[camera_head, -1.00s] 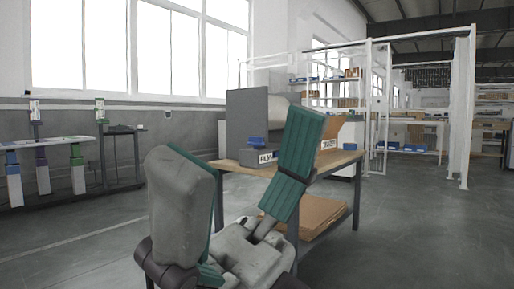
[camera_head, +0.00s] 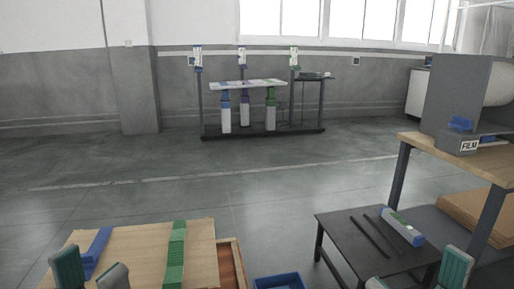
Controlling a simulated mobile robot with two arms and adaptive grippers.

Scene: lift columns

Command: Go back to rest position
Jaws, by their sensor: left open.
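My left gripper (camera_head: 91,274) shows at the bottom left, open, with a green-faced finger and a grey finger apart. It is in front of a wooden tabletop (camera_head: 135,240) and cut off by the picture's lower edge. Part of my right gripper (camera_head: 455,268) shows at the bottom right, in front of a low black table (camera_head: 345,230). Most of it is out of the picture, and its opening is unclear. I see nothing held in the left gripper.
A blue strip (camera_head: 98,246) and a green strip (camera_head: 175,252) lie on the wooden top. A lift column (camera_head: 402,228) and dark bars lie on the black table. A blue bin (camera_head: 279,281) stands between. A bench (camera_head: 412,140) is right; a column rack (camera_head: 262,133) is far back. Middle floor is clear.

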